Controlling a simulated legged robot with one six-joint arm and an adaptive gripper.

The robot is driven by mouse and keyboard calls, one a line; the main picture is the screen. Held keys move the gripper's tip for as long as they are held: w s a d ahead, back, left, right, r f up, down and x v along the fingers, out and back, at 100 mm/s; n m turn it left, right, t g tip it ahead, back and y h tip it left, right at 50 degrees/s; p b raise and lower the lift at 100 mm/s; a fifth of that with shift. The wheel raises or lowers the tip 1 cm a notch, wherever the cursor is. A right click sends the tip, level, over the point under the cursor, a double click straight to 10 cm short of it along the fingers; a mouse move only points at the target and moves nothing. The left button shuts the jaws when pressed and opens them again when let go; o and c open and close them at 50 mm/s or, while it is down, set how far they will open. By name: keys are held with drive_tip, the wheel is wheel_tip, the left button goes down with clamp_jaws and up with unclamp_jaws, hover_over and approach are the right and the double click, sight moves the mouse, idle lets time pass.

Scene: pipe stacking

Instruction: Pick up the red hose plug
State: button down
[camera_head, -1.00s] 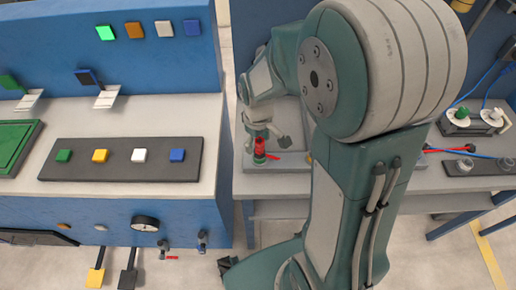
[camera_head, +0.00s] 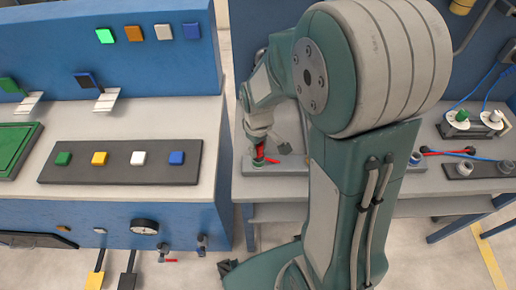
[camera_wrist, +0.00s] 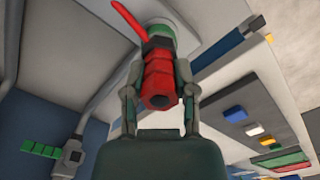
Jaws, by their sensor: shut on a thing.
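The red hose plug (camera_head: 260,150) is a ribbed red piece standing upright on a green-based fitting on the grey bench, with a red lever at its foot. In the wrist view the plug (camera_wrist: 160,80) sits between my fingers, its hexagonal end towards the camera. The green ring and red lever show beyond it. My gripper (camera_wrist: 158,92) is shut on the plug, one finger on each side. In the head view my gripper (camera_head: 260,141) reaches down over the plug and partly hides it.
A blue console (camera_head: 110,222) with a dark button panel (camera_head: 100,175) stands to the left, across a narrow gap. A dark block with hose fittings (camera_head: 480,167) and red and blue hoses lies on the bench at right. My arm hides the bench's middle.

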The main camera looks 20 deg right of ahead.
drive_tip(key=shift+w+r, duration=0.1)
drive_tip(key=shift+r, duration=0.3)
wheel_tip(320, 180, up, 3)
drive_tip(key=shift+f, duration=0.2)
drive_tip(key=s+d+r, duration=0.8)
drive_tip(key=d+r, duration=0.1)
drive_tip(key=d, duration=0.2)
drive_tip(key=shift+s+r, duration=0.3)
drive_tip(key=shift+s, duration=0.1)
drive_tip(key=shift+r, duration=0.1)
wheel_tip(320, 180, up, 8)
drive_tip(key=shift+w+f, duration=0.1)
drive_tip(key=shift+f, duration=0.1)
